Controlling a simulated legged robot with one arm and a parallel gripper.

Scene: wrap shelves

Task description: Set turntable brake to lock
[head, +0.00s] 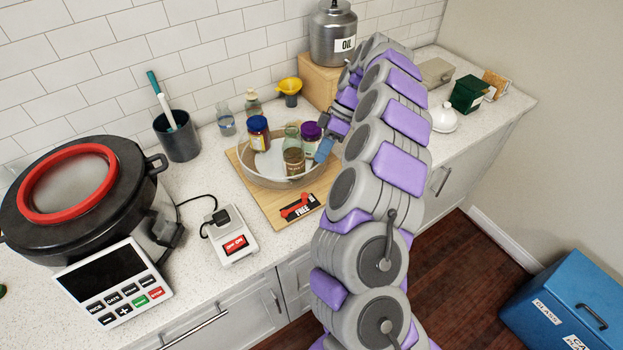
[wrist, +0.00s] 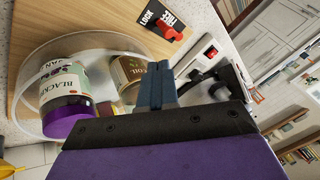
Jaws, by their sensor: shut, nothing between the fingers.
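The turntable (head: 252,177) is a round, clear-rimmed tray on a wooden board, holding several jars. Its brake is a small black plate at the board's front edge with a red lever (head: 296,207). FREE reads beside the lever in the head view; LOCK cannot be read there. The wrist view shows the red lever (wrist: 168,34) with LOCK at one side and FREE partly covered. Which word the lever is set to, I cannot tell. My gripper (head: 323,150) is shut and empty over the right side of the tray, apart from the brake. Its fingers also show in the wrist view (wrist: 157,68).
A jar with a purple lid (head: 311,131) stands close beside my gripper. A black cooker (head: 75,190) and a switch box (head: 229,238) stand to the left. An oil canister (head: 333,40) is behind. The counter in front of the board is narrow.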

